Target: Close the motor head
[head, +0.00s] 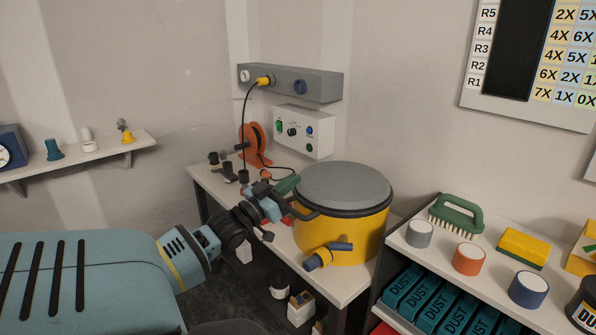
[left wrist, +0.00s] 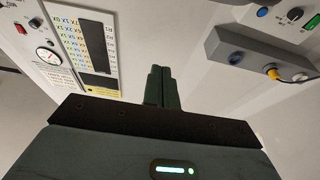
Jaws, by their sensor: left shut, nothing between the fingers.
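The motor head looks to be the round grey lid (head: 345,185) on top of the yellow drum (head: 350,232) on the bench. It lies about level over a dark rim, and I cannot tell whether it is latched. My left gripper (head: 290,184) is beside the drum's left side, close to the rim; I cannot tell whether it touches. Its dark green fingers are together and empty, as the left wrist view (left wrist: 157,86) also shows. The lid and drum do not show in the left wrist view. My right gripper is not in view.
A blue and yellow fitting (head: 328,255) sticks out of the drum's lower front. An orange reel (head: 252,143) and small dark parts stand behind on the bench. A white shelf (head: 410,240) with a green brush (head: 456,215) and several pots is close on the right.

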